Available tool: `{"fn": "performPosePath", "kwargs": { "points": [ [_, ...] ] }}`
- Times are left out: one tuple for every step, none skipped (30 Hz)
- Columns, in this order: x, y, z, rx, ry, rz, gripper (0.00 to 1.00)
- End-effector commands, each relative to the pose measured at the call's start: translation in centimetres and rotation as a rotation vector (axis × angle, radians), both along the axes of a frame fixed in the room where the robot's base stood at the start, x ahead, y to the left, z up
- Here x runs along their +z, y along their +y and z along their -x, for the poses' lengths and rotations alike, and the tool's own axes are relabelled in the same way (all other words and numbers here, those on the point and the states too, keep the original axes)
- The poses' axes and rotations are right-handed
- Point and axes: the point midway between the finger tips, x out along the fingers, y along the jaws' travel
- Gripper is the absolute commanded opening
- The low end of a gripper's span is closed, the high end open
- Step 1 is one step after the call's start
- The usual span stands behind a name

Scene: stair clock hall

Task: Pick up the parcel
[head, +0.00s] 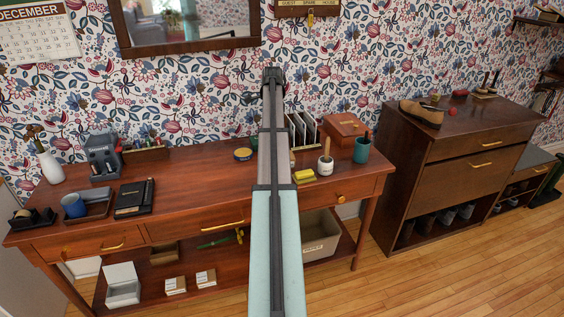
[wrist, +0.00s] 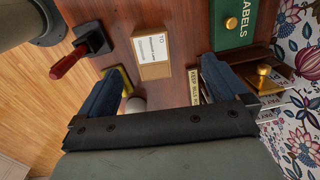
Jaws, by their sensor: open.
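The parcel (wrist: 154,57), a small light-brown box with a white label reading "TO", lies on the reddish-brown desk top in the wrist view. My gripper (wrist: 165,78) is open, its two dark blue fingers well apart and empty. The parcel shows beyond the gap between the fingertips, and neither finger appears to touch it. I cannot tell the height of the gripper above it. In the head view my arm covers the middle of the desk (head: 185,173); I cannot make out the parcel on the desk top or the fingertips there.
Close to the parcel are a red-handled tool (wrist: 72,60), a green labels box (wrist: 234,22) and a yellow block (wrist: 126,80). A white pot (head: 325,168), green cup (head: 361,150) and wooden box (head: 343,128) stand right of my arm. The desk's left-middle is fairly clear.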

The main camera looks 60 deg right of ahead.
Motion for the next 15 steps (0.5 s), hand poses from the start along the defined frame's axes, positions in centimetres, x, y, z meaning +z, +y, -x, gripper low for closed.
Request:
{"fn": "performPosePath", "kwargs": {
  "points": [
    [-0.2, -0.9, 1.3, -0.016, 0.016, -0.012, 1.0],
    [-0.3, -1.2, 1.9, -0.023, 0.024, -0.018, 1.0],
    [-0.4, -1.5, 2.6, -0.031, 0.033, -0.024, 1.0],
    [-0.5, -1.6, 2.9, -0.036, 0.039, -0.028, 1.0],
    [-0.6, -1.7, 3.2, -0.039, 0.043, -0.031, 1.0],
    [-0.7, -1.8, 3.5, -0.041, 0.046, -0.033, 1.0],
    [-0.8, -1.9, 3.6, -0.043, 0.048, -0.034, 1.0],
    [-0.9, -1.9, 3.6, -0.043, 0.049, -0.036, 1.0],
    [-1.2, -1.9, 3.7, -0.043, 0.05, -0.037, 1.0],
    [-1.4, -1.8, 3.7, -0.043, 0.05, -0.037, 1.0],
    [-1.7, -1.8, 3.7, -0.043, 0.05, -0.037, 1.0],
    [-2.1, -1.8, 3.7, -0.043, 0.05, -0.037, 1.0],
    [-2.4, -1.8, 3.7, -0.043, 0.05, -0.037, 1.0],
    [-2.8, -1.7, 3.7, -0.043, 0.05, -0.037, 1.0],
    [-3.4, -1.7, 3.7, -0.043, 0.049, -0.036, 1.0]
  ]
}}
